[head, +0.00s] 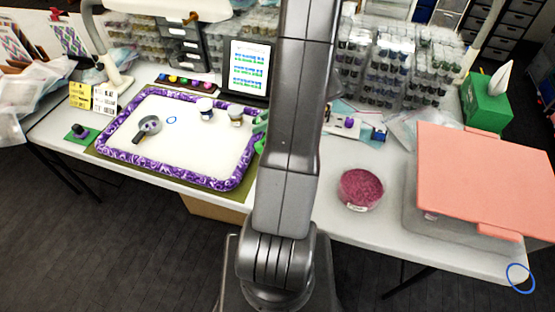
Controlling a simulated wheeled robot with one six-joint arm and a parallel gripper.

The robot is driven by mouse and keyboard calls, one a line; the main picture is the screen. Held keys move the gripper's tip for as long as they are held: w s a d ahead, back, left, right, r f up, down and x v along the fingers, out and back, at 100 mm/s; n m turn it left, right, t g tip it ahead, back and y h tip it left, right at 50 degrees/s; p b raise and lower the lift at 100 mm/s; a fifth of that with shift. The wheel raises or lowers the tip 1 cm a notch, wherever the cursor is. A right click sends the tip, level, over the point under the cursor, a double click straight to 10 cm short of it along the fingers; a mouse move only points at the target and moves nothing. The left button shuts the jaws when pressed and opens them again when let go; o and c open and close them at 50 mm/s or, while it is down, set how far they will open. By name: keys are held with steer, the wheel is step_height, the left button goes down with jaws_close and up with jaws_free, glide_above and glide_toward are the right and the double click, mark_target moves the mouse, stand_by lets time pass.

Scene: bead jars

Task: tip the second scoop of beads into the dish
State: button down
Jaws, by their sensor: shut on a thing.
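A small grey pan-like vessel (150,124) with a dark handle lies on the white tray (190,150) at left; small dark contents show in it. I cannot tell whether it is the scoop or the dish. Two small jars with pale lids, one at the left (205,105) and one at the right (236,114), stand near the tray's far right part. A round dish (345,200) full of pinkish-red stuff stands on the table right of my arm. My gripper does not show clearly; my upright arm hides the middle. Green parts (262,122) peek out left of the arm; I cannot tell what they are.
A purple patterned rim borders the tray. A salmon-coloured lid (475,180) covers a clear bin at right. A tablet (248,66) stands behind the tray. A green tissue box (487,101) and racks of bead jars (375,70) line the back.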

steer(key=shift+d+f+y+b, duration=0.15)
steer(key=shift+d+y+b, duration=0.15)
steer(key=shift+w+d+y, duration=0.1)
steer(key=shift+d+y, duration=0.2)
steer(key=shift+d, duration=0.1)
steer(key=shift+d+f+y+b, duration=0.1)
steer(key=shift+d+y+b, duration=0.2)
steer(key=shift+d+y, duration=0.4)
